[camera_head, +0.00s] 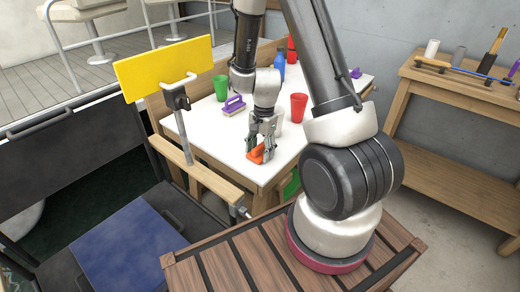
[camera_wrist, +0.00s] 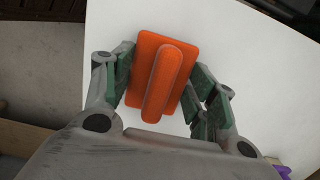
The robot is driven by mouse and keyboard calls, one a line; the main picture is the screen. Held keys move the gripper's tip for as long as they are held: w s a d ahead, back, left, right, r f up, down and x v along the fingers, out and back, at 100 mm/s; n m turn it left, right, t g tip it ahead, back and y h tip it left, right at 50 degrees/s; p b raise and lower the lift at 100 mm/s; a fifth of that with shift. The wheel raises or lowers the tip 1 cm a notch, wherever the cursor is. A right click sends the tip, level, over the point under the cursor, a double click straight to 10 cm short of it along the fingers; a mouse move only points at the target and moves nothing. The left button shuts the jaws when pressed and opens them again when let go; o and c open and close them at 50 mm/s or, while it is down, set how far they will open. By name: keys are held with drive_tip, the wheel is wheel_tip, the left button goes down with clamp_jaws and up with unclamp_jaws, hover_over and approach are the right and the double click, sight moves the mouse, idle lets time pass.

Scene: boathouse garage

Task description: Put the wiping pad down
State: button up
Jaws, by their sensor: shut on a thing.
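The wiping pad is an orange rectangular block with a raised rounded handle, large in the middle of the wrist view (camera_wrist: 143,70). It also shows in the head view (camera_head: 257,154), partly hidden by the fingers. My gripper (camera_head: 262,150) points down over the near end of the white-topped table (camera_head: 215,136), with its fingers on both sides of the pad, shut on it. In the wrist view my gripper (camera_wrist: 160,88) has a green-padded finger at each side of the pad. Whether the pad touches the tabletop or hangs just above it, I cannot tell.
On the table stand a red cup (camera_head: 298,107), a green cup (camera_head: 221,87), a blue bottle (camera_head: 280,66) and a purple-handled block (camera_head: 234,105). A yellow panel (camera_head: 160,70) is at the table's left side. A wooden bench (camera_head: 450,95) stands at the right.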

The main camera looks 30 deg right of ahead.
drive_tip(key=shift+f, duration=0.15)
drive_tip(key=o, duration=1.2)
drive_tip(key=shift+c, duration=0.2)
drive_tip(key=r, duration=0.4)
drive_tip(key=d+r, duration=0.1)
drive_tip(key=r, duration=0.6)
drive_tip(key=shift+w+d+r, duration=0.15)
drive_tip(key=shift+w+r, duration=0.15)
drive_tip(key=shift+r, duration=0.05)
wheel_tip(320, 180, up, 6)
drive_tip(key=n, duration=0.2)
hover_over(262, 143)
drive_tip(key=s, duration=0.2)
drive_tip(key=s+r+n+t+h, duration=0.1)
drive_tip(key=s+r+n+t, duration=0.3)
drive_tip(key=s+r+n, duration=0.7)
drive_tip(key=s+r, duration=0.4)
drive_tip(key=s, duration=0.2)
drive_tip(key=shift+s+d+r+n+t, duration=0.2)
drive_tip(key=shift+s+d+n+t, duration=0.1)
drive_tip(key=shift+d+t, duration=0.1)
